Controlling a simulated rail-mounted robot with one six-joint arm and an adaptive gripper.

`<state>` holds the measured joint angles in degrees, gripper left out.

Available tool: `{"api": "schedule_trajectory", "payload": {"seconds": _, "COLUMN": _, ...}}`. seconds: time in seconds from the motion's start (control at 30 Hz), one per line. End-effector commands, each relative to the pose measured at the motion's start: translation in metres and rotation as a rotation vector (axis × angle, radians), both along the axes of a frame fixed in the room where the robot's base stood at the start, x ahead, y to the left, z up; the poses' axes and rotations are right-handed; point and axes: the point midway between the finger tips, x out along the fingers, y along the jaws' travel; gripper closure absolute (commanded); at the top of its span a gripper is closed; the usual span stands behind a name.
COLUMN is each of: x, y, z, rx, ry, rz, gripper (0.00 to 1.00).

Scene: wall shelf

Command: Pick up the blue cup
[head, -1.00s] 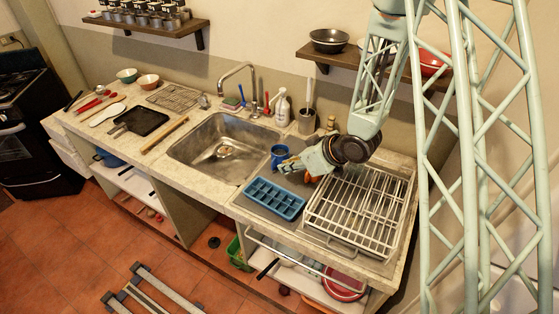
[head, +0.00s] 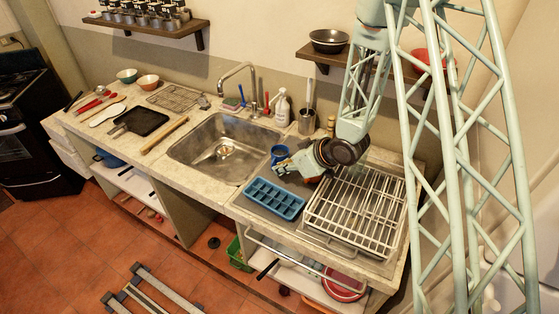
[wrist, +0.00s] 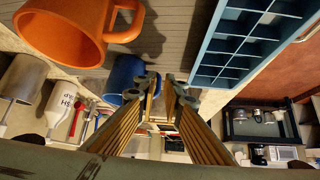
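The blue cup (head: 279,152) stands upright on the counter to the right of the sink in the head view. In the wrist view the blue cup (wrist: 124,73) is just ahead and left of the fingertips, partly covered by the left finger. My gripper (head: 282,168) is close in front of the cup, low over the counter, reaching from the right. In the wrist view my gripper (wrist: 161,88) has a gap between its two fingers, with nothing seen held there. Whether a finger touches the cup is unclear.
An orange mug (wrist: 62,30) is close on the left in the wrist view. A blue ice tray (head: 274,198) lies in front of my gripper, with a white dish rack (head: 360,210) to the right.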

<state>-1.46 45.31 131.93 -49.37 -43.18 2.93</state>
Motion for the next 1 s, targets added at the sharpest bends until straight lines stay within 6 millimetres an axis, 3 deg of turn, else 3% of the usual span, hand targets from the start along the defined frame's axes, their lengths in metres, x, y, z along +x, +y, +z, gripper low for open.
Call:
{"api": "schedule_trajectory", "payload": {"seconds": 0.5, "x": 0.021, "y": 0.023, "z": -0.029, "rx": 0.0, "ry": 0.001, "rz": 0.001, "gripper": 0.91}}
{"api": "schedule_trajectory", "payload": {"seconds": 1.0, "x": 0.022, "y": 0.024, "z": -0.03, "rx": 0.0, "ry": 0.001, "rz": 0.001, "gripper": 0.91}}
